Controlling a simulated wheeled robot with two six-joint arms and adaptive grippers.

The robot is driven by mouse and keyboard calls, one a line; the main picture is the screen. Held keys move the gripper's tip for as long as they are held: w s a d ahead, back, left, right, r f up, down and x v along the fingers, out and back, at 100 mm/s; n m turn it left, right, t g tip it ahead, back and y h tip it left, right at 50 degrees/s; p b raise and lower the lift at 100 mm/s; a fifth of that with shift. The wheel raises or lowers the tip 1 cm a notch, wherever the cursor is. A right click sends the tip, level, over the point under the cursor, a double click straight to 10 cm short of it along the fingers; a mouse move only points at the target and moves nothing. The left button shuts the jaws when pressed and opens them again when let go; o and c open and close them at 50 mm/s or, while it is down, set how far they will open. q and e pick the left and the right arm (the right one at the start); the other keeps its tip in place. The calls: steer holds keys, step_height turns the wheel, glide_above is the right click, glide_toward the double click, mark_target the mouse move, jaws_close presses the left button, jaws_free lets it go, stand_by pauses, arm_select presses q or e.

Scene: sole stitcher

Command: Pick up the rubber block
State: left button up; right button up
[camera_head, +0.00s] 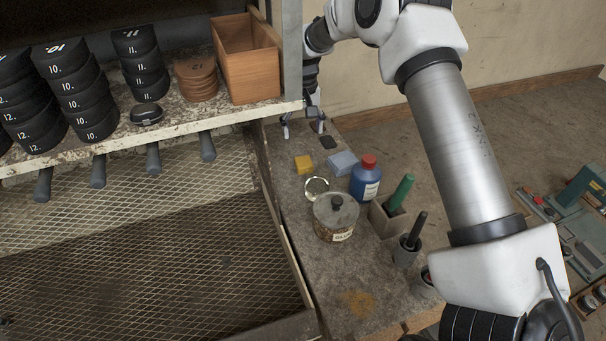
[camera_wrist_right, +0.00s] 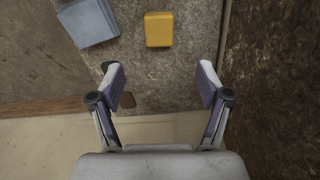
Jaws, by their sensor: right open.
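The pictures do not settle which is the rubber block. My right gripper (camera_head: 303,126) is open and empty beyond the blocks, near the shelf post. In the right wrist view, the yellow block (camera_wrist_right: 158,29) lies ahead of the open fingers (camera_wrist_right: 162,76), roughly in line with the gap between them. The blue-grey block (camera_wrist_right: 88,22) is at the upper left, outside that gap. My left gripper is not in view.
A glass dish (camera_head: 317,187), lidded jar (camera_head: 336,218), blue bottle (camera_head: 365,180) with a red cap and green-handled tool (camera_head: 401,193) stand nearby. A dark flat piece (camera_head: 328,142) lies near the gripper. The shelf (camera_head: 215,113) and its post (camera_head: 292,50) are close on the left.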

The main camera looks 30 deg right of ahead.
mark_target(304, 161)
step_height(304, 161, down, 3)
steer(key=shift+r+b, duration=0.1)
steer(key=shift+b, duration=0.7)
steer(key=shift+s+f, duration=0.2)
steer(key=shift+f, duration=0.1)
step_height(304, 161, down, 6)
steer(key=p, duration=0.2)
steer(key=shift+f+p, duration=0.1)
steer(key=shift+p, duration=0.25)
steer(key=shift+f, duration=0.4)
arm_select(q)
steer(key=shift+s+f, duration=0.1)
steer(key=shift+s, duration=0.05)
arm_select(e)
steer(key=c, duration=1.2)
